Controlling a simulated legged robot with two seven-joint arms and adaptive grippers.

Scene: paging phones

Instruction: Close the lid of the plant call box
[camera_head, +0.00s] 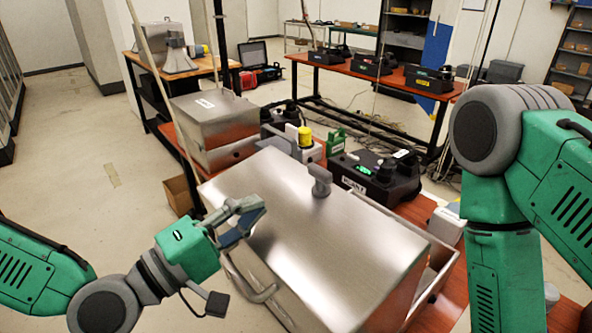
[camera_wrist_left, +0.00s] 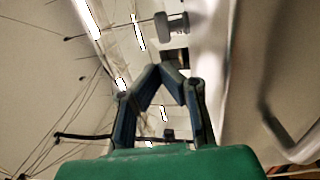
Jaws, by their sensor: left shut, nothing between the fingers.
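The plant call box is a large brushed-metal box in the middle of the head view, and its broad lid (camera_head: 325,225) faces up towards me. At the lid's right, a box wall (camera_head: 445,250) and a gap beside it show, so the lid looks not flush with the box. A grey knob (camera_head: 320,182) stands at the lid's far edge, and a bar handle (camera_head: 250,282) is at its left. My left gripper (camera_head: 262,210) is shut and empty over the lid's left edge; contact is unclear. It also shows shut in the left wrist view (camera_wrist_left: 163,70). My right gripper is out of view.
A second metal box (camera_head: 212,118) stands behind, on the same red-topped table. Black phone units (camera_head: 375,175) and a yellow-topped item (camera_head: 305,135) sit beyond the lid. My right arm fills the right side. Open floor lies at the left.

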